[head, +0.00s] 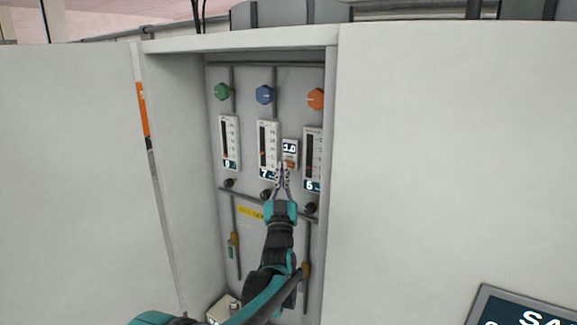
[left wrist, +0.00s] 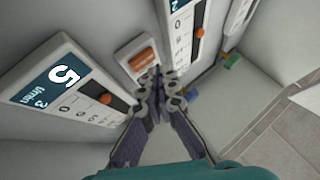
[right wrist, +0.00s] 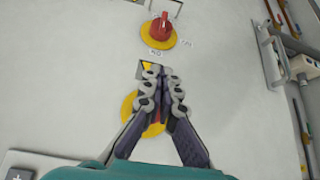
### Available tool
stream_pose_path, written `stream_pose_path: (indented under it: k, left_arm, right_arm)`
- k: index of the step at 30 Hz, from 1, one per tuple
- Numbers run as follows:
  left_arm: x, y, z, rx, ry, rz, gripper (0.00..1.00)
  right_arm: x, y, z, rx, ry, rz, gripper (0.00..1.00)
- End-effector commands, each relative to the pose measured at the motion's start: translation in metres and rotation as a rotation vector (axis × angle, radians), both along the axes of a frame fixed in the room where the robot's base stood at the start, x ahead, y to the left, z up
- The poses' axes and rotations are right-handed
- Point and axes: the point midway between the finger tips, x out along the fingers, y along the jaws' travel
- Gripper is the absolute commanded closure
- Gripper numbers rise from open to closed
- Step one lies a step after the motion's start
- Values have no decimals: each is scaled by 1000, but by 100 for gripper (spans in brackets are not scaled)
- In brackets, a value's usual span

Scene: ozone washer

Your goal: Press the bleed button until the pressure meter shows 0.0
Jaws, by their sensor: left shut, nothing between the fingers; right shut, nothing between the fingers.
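The pressure meter (head: 290,147) is a small white unit between the middle and right flow meters, with a small display that seems to read 1.0. The orange bleed button (head: 291,163) is just below that display. My left gripper (head: 283,170) is shut and empty, its tips at or just below the button. In the left wrist view the button (left wrist: 144,61) shows just beyond the fingertips (left wrist: 157,76); I cannot tell whether they touch it. My right gripper (right wrist: 163,75) is shut and empty, seen only in the right wrist view.
The panel sits recessed between cabinet walls (head: 170,130). Green (head: 222,91), blue (head: 264,95) and orange (head: 315,98) knobs are above; black knobs (head: 229,183) are below. In the right wrist view, a red switch on a yellow plate (right wrist: 162,27) is beyond the fingers.

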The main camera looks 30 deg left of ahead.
Motion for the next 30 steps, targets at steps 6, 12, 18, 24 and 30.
stream_pose_path:
  k: [6, 12, 18, 24, 30]
  left_arm:
    - [0, 0, 0, 0, 0, 0, 100]
    - [2, 0, 0, 0, 0, 0, 100]
    - [8, -1, 0, 0, 0, 0, 100]
    - [8, -1, 0, 0, 0, 0, 100]
    - [9, -1, 0, 0, 0, 0, 100]
  right_arm:
    - [0, 0, 0, 0, 0, 0, 100]
    - [0, 0, -1, 0, 0, 0, 100]
    - [0, 0, -3, 0, 0, 0, 100]
    - [0, 0, -3, 0, 0, 0, 100]
    - [0, 0, -3, 0, 0, 0, 100]
